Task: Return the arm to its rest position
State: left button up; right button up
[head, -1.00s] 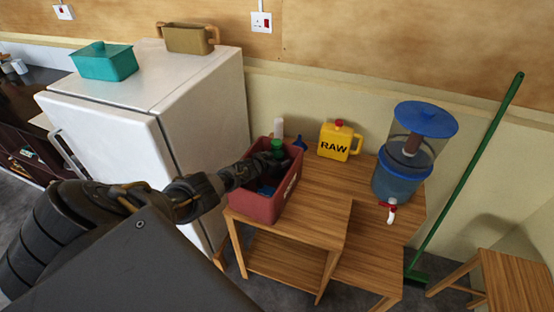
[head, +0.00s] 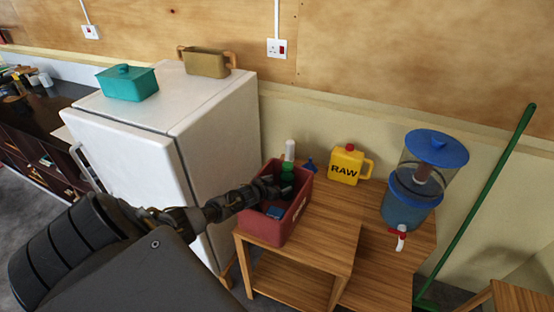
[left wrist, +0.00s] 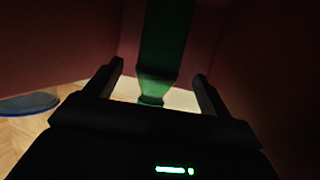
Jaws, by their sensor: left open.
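My left arm reaches in from the left in the head view, and its gripper (head: 280,186) is at the red crate (head: 268,233), over its opening. In the left wrist view the two fingers of this gripper (left wrist: 158,82) stand apart, with dark red walls around them. A green bottle-like object (left wrist: 161,45) shows beyond and between the fingers; I cannot tell whether it touches them. In the head view a green object (head: 287,170) stands at the crate's back, partly hidden by the gripper. My right gripper is not in view.
The crate stands on a wooden table (head: 332,236). Behind are a white bottle (head: 290,150), a blue funnel-like item (head: 309,164) and a yellow RAW jug (head: 346,165). A water dispenser (head: 411,195) stands right. A white fridge (head: 225,130) stands left, close to my arm.

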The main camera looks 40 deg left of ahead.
pick_arm(q)
jog(key=shift+s+r, duration=0.15)
jog(key=shift+s, duration=0.2)
dwell(0.4)
